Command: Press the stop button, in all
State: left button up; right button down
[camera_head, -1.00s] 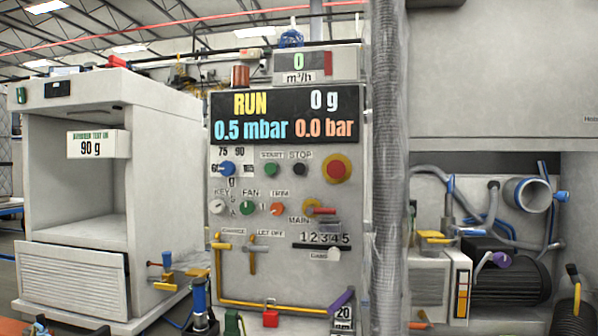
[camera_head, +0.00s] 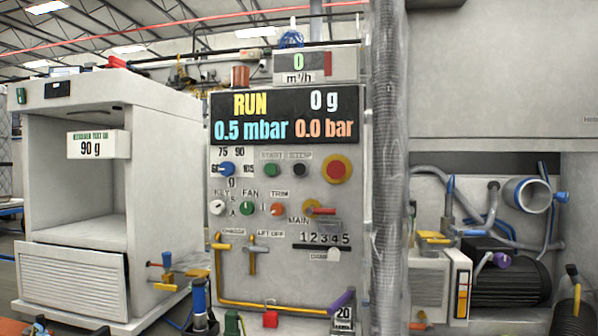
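The stop button (camera_head: 299,170) is a small black round button under the STOP label on the grey control panel (camera_head: 345,230). The green start button (camera_head: 271,170) is just left of it, and a large red mushroom button on a yellow ring (camera_head: 336,169) is to its right. The display (camera_head: 284,116) above reads RUN, 0 g, 0.5 mbar and 0.0 bar. Neither of my grippers can be made out in the head view, and nothing covers the stop button.
A ribbed hose (camera_head: 388,180) runs vertically right of the panel. An open grey cabinet (camera_head: 75,205) stands at the left, a motor (camera_head: 508,275) at the right.

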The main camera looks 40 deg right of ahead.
aim_at(299, 169)
jog(key=u, duration=1.95)
jog(key=k, duration=0.4)
jog(key=z, duration=2.3)
